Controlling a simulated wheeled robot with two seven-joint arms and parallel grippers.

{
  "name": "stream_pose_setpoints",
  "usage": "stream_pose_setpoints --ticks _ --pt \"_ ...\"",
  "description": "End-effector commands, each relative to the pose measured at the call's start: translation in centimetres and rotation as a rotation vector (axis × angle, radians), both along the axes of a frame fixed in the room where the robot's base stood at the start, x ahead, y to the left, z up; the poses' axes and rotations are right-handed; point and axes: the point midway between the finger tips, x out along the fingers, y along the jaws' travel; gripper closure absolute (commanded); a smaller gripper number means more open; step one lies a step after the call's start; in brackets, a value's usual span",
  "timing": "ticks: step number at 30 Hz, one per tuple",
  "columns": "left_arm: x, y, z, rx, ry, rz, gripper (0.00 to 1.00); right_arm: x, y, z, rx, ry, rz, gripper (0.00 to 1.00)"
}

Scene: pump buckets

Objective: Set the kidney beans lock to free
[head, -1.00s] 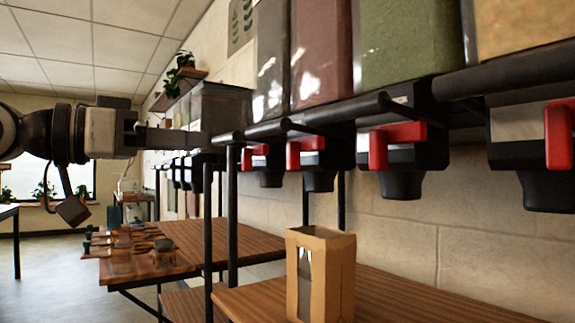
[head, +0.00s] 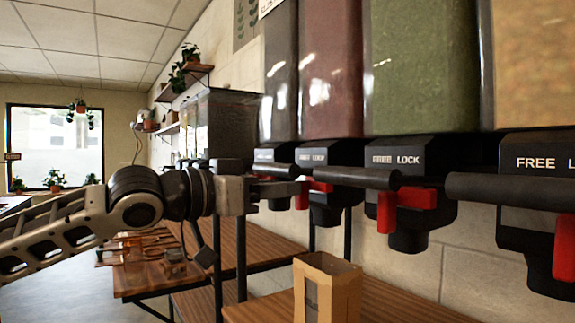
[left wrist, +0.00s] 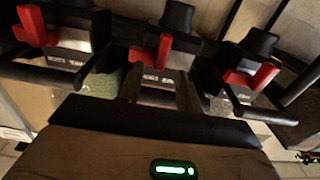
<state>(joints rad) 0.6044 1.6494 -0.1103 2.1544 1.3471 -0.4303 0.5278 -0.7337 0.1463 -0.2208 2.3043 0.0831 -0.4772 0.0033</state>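The dispenser with dark red contents (head: 331,70) hangs in the row between a grey one and a green one; I take it for the kidney beans, though no name is readable. Its red lock handle (head: 301,197) is partly hidden behind a black rod; it also shows in the left wrist view (left wrist: 164,50), above a FREE/LOCK label. My left gripper (head: 290,188) points right, with its fingertips close to this handle in the head view. In the left wrist view the fingers look spread and empty, facing the middle dispenser. Contact with the handle cannot be made out. My right gripper is out of view.
Black rods (head: 347,177) stick out in front of the dispensers. The green dispenser (head: 422,70) with its red handle (head: 405,199) is just right. An open cardboard bag (head: 327,288) stands on the wooden shelf below. Wooden tables with tools lie behind my arm.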

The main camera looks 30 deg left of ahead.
Motion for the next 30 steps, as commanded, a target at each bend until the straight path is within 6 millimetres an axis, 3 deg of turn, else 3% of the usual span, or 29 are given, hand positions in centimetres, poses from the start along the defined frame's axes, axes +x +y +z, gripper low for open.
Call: stream_pose_setpoints --ticks 9,20,21,24,25,30 --pt "1.9 -0.8 0.3 -0.001 -0.001 -0.002 0.65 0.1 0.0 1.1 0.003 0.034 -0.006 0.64" --pt "2.2 -0.9 0.0 0.002 -0.001 0.001 0.65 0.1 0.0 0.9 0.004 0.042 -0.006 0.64" --pt "2.2 -0.9 0.0 0.002 -0.001 0.001 0.67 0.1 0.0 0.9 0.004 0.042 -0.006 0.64" --pt "2.2 -0.9 0.0 0.002 -0.001 0.001 0.95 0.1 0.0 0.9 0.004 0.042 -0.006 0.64" --pt "2.2 -0.9 0.0 0.002 -0.001 0.001 1.0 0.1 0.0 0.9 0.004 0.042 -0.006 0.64" --pt "2.2 -1.0 0.1 0.002 -0.001 -0.001 1.0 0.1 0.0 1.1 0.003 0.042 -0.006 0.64"
